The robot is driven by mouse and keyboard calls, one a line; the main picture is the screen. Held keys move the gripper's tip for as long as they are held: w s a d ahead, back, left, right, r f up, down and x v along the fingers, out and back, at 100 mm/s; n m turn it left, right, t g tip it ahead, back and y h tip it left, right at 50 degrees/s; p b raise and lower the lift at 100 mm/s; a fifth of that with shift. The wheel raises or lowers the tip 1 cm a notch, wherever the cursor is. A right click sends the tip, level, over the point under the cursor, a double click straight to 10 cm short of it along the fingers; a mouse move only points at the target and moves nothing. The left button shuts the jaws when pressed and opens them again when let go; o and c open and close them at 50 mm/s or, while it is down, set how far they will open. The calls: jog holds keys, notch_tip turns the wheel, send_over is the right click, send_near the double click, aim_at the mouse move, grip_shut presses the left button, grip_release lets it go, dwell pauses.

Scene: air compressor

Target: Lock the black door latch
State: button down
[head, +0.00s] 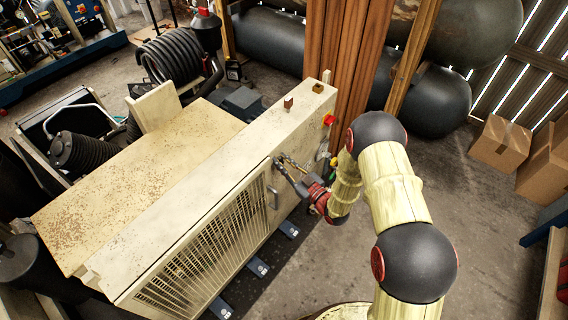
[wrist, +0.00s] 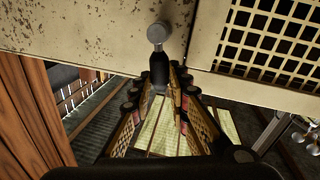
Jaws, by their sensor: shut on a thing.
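The black door latch (wrist: 158,69) shows in the wrist view, on the cream compressor cabinet (head: 236,148). It has a grey round end (wrist: 158,32) against the panel, and its black part points down the picture between my fingers. My gripper (wrist: 162,80) is shut on this black part, one finger on each side. In the head view my gripper (head: 281,163) is at the cabinet's front face, near the upper edge and right of the grille door. The latch is too small and covered to make out there.
A red button (head: 329,119) sits on the cabinet's right end. Brown wooden posts (head: 335,60) and black tanks stand behind. Cardboard boxes (head: 502,143) stand at right, with clear floor between.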

aim_at(268, 173)
jog(key=s+f+n+b, duration=0.1)
jog(key=n+b, duration=0.2)
jog(key=b, duration=0.1)
jog(key=s+a+f+n+y+b, duration=0.1)
jog(key=n+b, duration=0.2)
jog(key=b, duration=0.1)
jog(key=a+f+n+y+b, duration=0.1)
jog(key=n+b, duration=0.3)
jog(key=shift+s+a+f, duration=0.1)
jog(key=shift+s, duration=0.3)
jog(key=n, duration=0.1)
jog(key=n+b, duration=0.1)
jog(key=f+n+y+b, duration=0.1)
jog(key=n, duration=0.1)
jog(key=shift+s+a+f+g, duration=0.1)
jog(key=shift+s+a+g, duration=0.05)
jog(key=shift+s+g, duration=0.15)
jog(key=shift+a+f+n+g+y+b, duration=0.1)
jog(key=shift+f+n+g+y+b, duration=0.2)
jog(key=shift+n, duration=0.75)
jog(key=shift+f+n+g+y+b, duration=0.15)
jog(key=shift+f+n, duration=0.25)
jog(key=shift+n, duration=0.65)
jog(key=shift+f, duration=0.1)
jog(key=c, duration=1.7)
grip_release()
